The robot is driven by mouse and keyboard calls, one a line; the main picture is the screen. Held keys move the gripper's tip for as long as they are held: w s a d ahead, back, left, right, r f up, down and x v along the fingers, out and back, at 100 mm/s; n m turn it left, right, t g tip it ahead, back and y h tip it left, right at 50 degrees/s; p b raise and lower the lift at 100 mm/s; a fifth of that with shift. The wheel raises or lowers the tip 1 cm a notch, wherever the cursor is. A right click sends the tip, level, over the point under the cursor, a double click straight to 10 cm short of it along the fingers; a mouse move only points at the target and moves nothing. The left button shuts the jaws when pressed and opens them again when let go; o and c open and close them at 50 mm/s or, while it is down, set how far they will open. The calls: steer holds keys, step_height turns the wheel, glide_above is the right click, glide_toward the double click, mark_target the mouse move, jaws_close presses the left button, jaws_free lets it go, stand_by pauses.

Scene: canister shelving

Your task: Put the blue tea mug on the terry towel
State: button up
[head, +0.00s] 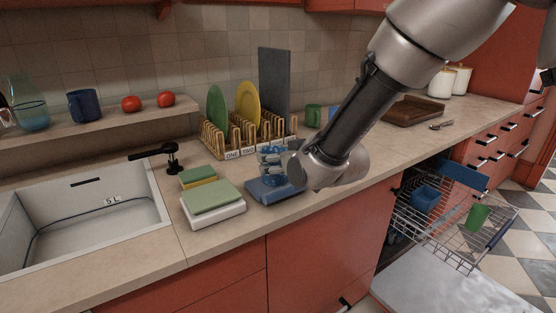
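A dark blue mug (84,105) stands upright on the raised ledge at the left. Another blue mug (425,200) is in the dishwasher rack. I cannot tell which is the tea mug. A folded blue cloth (264,191) lies on the counter below my arm's end. A folded green cloth (212,196) lies on a white one to its left. Which is the terry towel is not clear. My gripper (272,163) is low over the blue cloth, partly hidden by my wrist. Blue and grey parts show there, too small to tell whether it holds something.
A wooden dish rack (237,140) with green and yellow plates stands behind. A sink (85,220) is at the left. A green mug (313,117) stands near the wall. The dishwasher rack (462,245) is pulled out at the right, holding a green cup (477,217).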

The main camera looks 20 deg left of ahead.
steer(key=o, duration=1.3)
steer(key=shift+f, duration=0.1)
